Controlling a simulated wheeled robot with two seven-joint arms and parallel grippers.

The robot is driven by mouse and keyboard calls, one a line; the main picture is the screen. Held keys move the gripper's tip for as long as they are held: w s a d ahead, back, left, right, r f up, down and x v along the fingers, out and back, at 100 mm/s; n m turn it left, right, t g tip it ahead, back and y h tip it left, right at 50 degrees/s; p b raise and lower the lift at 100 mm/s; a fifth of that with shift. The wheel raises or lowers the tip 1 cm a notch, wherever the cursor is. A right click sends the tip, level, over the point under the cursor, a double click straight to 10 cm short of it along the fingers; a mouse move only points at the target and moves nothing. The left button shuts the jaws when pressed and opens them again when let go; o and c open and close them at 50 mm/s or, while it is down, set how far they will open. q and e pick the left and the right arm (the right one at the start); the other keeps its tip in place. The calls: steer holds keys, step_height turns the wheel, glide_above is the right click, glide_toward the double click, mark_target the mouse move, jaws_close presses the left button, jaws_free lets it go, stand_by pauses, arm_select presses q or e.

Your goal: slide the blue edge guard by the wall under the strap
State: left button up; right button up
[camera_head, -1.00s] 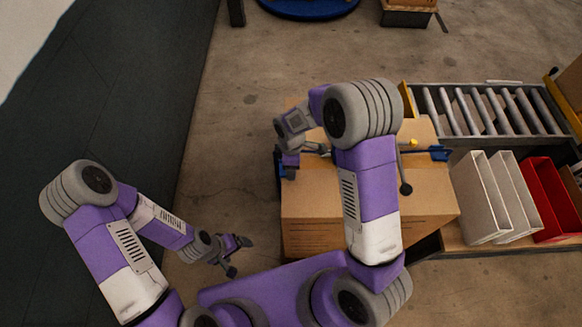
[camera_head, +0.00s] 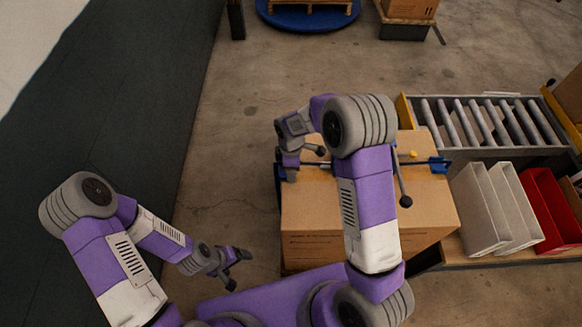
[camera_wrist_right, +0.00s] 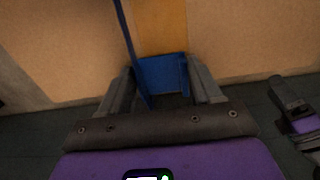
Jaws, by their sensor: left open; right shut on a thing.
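A blue edge guard (camera_wrist_right: 163,74) shows in the right wrist view against the side of the cardboard box (camera_wrist_right: 232,50), over a tan tape stripe. My right gripper (camera_wrist_right: 163,92) is shut on this guard; in the head view the gripper (camera_head: 303,162) is at the box's left edge. A thin blue strap (camera_wrist_right: 126,35) runs down past the guard's left side. Whether any of the guard is under it, I cannot tell. Another blue guard (camera_head: 440,164) sits at the box's right edge. My left gripper (camera_head: 240,268) is open and empty, left of the box.
A dark wall (camera_head: 130,130) stands on the left, with bare floor between it and the box. A roller conveyor (camera_head: 485,122) is behind right. White bins (camera_head: 487,205) and a red bin (camera_head: 548,210) stand right of the box. My right arm hides part of the box top.

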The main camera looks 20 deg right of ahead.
steer(key=shift+w+d, duration=0.25)
steer(key=shift+w, duration=0.7)
steer(key=o, duration=1.1)
steer(key=shift+r+p, duration=1.05)
steer(key=shift+r, duration=2.7)
steer(key=shift+r, duration=0.1)
